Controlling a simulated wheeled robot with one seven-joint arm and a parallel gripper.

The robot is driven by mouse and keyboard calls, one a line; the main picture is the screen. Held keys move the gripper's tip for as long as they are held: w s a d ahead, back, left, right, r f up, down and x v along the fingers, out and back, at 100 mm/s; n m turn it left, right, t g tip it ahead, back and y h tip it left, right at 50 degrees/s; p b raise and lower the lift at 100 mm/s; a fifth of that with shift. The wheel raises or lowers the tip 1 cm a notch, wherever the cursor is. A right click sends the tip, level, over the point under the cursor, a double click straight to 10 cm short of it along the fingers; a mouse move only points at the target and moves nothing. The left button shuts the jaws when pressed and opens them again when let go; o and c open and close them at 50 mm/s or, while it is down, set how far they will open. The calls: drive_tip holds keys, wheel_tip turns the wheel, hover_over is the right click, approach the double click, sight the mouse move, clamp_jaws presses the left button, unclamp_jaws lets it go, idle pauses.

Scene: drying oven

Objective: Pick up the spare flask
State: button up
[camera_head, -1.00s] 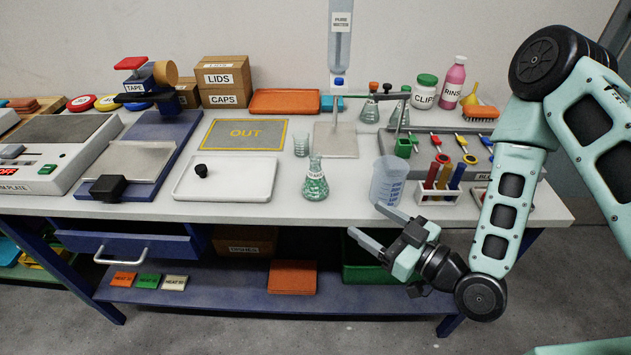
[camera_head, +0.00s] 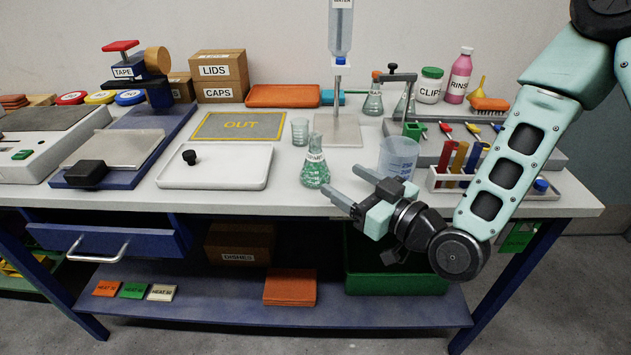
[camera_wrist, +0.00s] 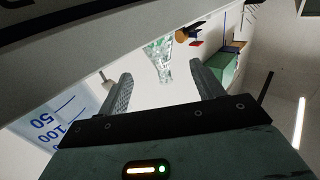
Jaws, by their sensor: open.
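The spare flask (camera_head: 315,170) is a clear conical flask with a white label and green contents. It stands upright on the white bench top, right of the white tray. My gripper (camera_head: 342,181) is open and empty, just right of the flask and at the bench's front edge, with its fingers pointing toward it. In the wrist view the flask (camera_wrist: 160,58) shows beyond and between the two open fingers (camera_wrist: 160,76), apart from both.
A plastic beaker (camera_head: 398,158) stands close behind my gripper; it also shows at the left of the wrist view (camera_wrist: 45,118). A small glass beaker (camera_head: 300,131) stands behind the flask. The white tray (camera_head: 215,180) lies to the left. A test-tube rack (camera_head: 450,181) stands at right.

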sight(323, 166)
drive_tip(key=p+x, duration=0.1)
drive_tip(key=x, duration=0.8)
drive_tip(key=shift+w+r, duration=0.1)
drive_tip(key=shift+w, duration=0.05)
drive_tip(key=c, duration=1.1)
